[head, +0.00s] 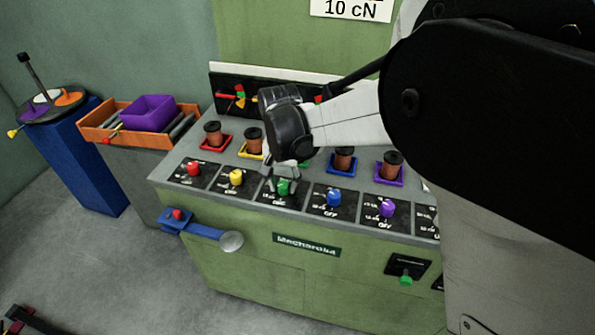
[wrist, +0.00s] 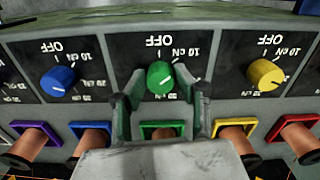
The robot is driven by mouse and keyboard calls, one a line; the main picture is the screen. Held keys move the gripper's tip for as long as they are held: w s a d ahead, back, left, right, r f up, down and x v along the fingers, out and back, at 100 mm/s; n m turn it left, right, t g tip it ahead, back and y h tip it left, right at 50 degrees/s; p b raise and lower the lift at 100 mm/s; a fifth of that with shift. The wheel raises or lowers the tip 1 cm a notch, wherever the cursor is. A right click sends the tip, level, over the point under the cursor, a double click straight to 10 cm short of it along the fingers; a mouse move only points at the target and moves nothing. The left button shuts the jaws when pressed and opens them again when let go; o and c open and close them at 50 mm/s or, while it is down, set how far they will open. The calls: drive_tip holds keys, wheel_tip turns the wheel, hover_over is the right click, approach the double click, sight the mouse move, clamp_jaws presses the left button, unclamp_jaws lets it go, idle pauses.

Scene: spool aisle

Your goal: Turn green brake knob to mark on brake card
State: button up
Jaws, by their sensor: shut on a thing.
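The green brake knob (head: 283,188) is in the row of knobs on the sloping bench top. My gripper (head: 283,184) reaches down over it with a finger on each side and is shut on it. The wrist view shows the green knob (wrist: 160,77) between the fingertips (wrist: 160,74). Its dial plate reads OFF and 10 cN; other dial marks are partly hidden by the fingers. A pale mark shows on the knob, but its exact setting is hard to read. The brake card (head: 351,9) on the green wall reads 10 cN; its top is cut off.
Red (head: 193,169), yellow (head: 236,177), blue (head: 334,196) and purple (head: 387,208) knobs stand in the same row. Copper spools (head: 344,159) on coloured trays stand behind. An orange tray (head: 97,134) lies left.

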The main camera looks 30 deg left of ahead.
sight(283, 184)
idle(0.5)
drive_tip(key=o, duration=1.1)
wheel_tip(283, 184, up, 12)
drive_tip(key=shift+r, duration=0.1)
